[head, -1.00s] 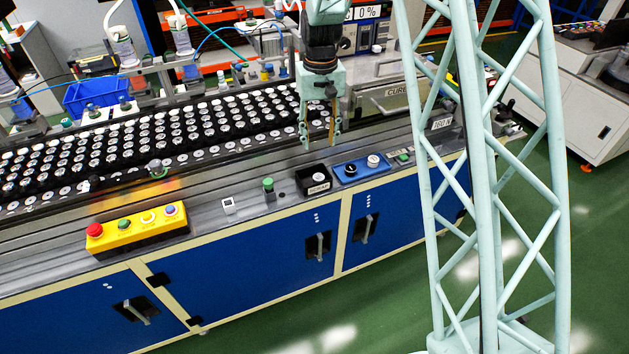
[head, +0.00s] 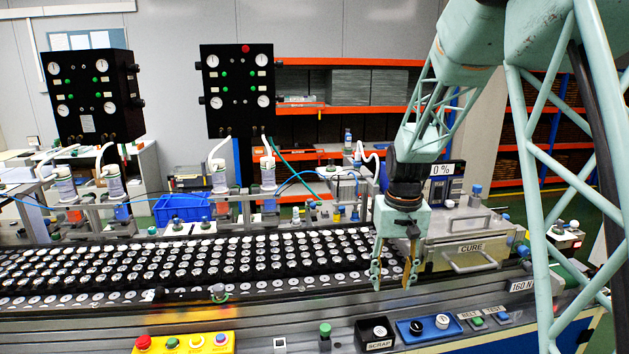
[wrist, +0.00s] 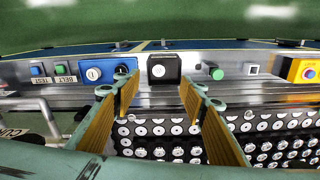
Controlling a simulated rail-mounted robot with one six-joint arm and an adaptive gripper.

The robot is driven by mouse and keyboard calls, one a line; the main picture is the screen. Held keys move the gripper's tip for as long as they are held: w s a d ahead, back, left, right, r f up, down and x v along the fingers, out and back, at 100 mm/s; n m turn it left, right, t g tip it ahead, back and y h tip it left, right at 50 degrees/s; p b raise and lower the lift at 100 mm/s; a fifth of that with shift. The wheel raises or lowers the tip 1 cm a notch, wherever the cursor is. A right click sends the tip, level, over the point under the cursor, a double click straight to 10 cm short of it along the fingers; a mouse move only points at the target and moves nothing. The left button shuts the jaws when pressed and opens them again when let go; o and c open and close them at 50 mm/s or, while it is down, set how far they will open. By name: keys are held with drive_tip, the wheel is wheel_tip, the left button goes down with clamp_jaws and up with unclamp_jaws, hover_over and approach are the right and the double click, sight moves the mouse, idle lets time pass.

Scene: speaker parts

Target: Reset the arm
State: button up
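My gripper (head: 393,284) hangs from my arm, pointing down above the near edge of the line, close to the right end of the dark bed of speaker parts (head: 200,262). Its two fingers are apart with nothing between them. In the wrist view my gripper (wrist: 146,92) also shows open, its tan inner pads facing each other. The black scrap box (wrist: 163,70) lies beyond the gap, and round white-and-black parts (wrist: 165,140) show beneath.
The CURE unit (head: 470,252) stands just right of my gripper. A blue switch box (head: 424,327) and the scrap box (head: 374,334) sit along the front edge. A yellow button box (head: 185,343) is at the left. A blue bin (head: 183,208) stands behind the bed.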

drive_tip(key=s+r+t+b, duration=0.1)
drive_tip(key=s+r, duration=0.7)
drive_tip(key=s, duration=0.2)
drive_tip(key=s+r+t+b, duration=0.1)
drive_tip(key=s+r+b, duration=0.1)
drive_tip(key=s+r, duration=0.75)
drive_tip(key=s+t+b, duration=0.1)
drive_tip(key=s+b, duration=0.1)
drive_tip(key=s, duration=2.3)
drive_tip(key=shift+s+f+t+b, duration=0.25)
drive_tip(key=shift+s+t+b, duration=0.05)
drive_tip(key=shift+b, duration=0.05)
drive_tip(key=shift+d, duration=0.1)
idle(0.7)
